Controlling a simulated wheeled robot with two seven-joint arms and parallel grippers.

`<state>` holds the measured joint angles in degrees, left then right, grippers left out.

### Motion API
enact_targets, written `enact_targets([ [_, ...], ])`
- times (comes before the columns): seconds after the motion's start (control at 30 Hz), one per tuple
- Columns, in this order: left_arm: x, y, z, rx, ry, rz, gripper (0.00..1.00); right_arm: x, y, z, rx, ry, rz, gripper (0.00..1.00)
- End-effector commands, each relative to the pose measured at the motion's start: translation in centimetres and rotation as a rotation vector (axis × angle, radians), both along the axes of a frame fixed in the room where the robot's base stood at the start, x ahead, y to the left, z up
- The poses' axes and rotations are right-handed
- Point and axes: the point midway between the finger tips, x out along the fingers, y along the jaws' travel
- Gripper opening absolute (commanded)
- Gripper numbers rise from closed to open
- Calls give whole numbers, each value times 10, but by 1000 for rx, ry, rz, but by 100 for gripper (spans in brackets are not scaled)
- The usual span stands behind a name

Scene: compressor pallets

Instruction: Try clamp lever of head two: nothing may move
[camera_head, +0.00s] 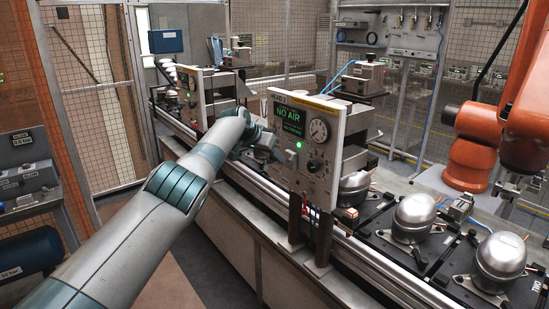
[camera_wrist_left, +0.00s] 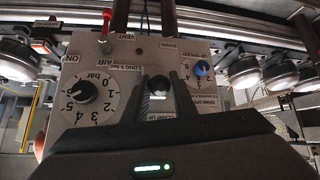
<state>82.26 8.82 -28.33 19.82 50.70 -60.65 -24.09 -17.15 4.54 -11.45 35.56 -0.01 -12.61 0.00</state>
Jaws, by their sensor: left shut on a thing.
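Head two is a pale panel (camera_head: 292,172) above the conveyor, with a dark screen (camera_head: 290,115) reading NO AIR and a lit green lamp. A round gauge and dark knobs also sit on it. My left gripper (camera_head: 270,152) reaches the panel's left side from the left. In the left wrist view, the control panel (camera_wrist_left: 118,62) fills the middle, appearing turned over. There my left gripper (camera_wrist_left: 159,82) is shut on a dark round-ended part, the clamp lever (camera_wrist_left: 158,86), between its two fingers. The lever's base is hidden by the fingers. My right gripper is not in view.
Silver compressors (camera_head: 413,216) stand on black pallets along the conveyor at right. An orange robot arm (camera_head: 470,150) stands behind. A second head (camera_head: 189,95) stands further back left.

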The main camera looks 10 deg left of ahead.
Motion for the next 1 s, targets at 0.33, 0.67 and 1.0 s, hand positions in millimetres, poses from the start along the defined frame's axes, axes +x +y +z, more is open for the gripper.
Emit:
enact_targets([
  [0.33, 0, 0, 0, 0, -1, 0, 43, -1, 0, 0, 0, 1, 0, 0],
  [0.67, -1, 1, 2, -2, -1, -1, 43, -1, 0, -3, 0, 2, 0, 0],
  [1.0, -11, 6, 14, -3, -3, -2, 43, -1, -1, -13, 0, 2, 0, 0],
])
